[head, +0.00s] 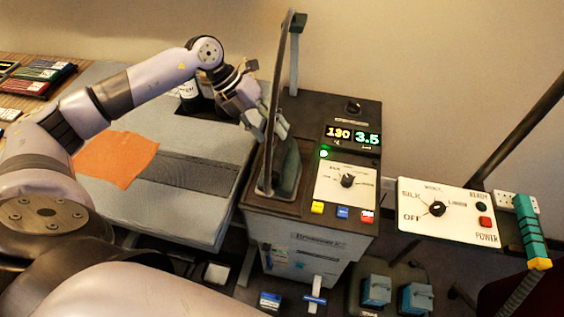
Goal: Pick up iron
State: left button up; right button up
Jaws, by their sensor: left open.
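The iron (290,172) appears to be the dark grey-green, pointed object in the tray on top of the steam station (270,207). It stands left of the station's control panel, and its upper part is partly hidden by my gripper and a thin upright post. My left gripper (270,132) is open at the iron's upper end, fingers pointing down and to the right. I cannot tell whether the fingers touch the iron or straddle it. My right gripper is not in view.
A thin post (277,90) rises close beside my left gripper. A second control panel (445,212) and a teal handle (529,225) stand at the right. Pedals (376,290) sit low in front.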

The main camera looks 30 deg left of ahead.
aim_at(280, 143)
pick_arm(q)
jog(key=shift+x, duration=0.75)
jog(key=p+x, duration=0.2)
jog(key=x, duration=0.3)
jog(key=shift+a+p, duration=0.1)
jog(key=shift+p, duration=0.3)
jog(key=shift+f, duration=0.25)
jog(key=shift+c, duration=0.4)
grip_shut()
jog(key=shift+w+r, duration=0.15)
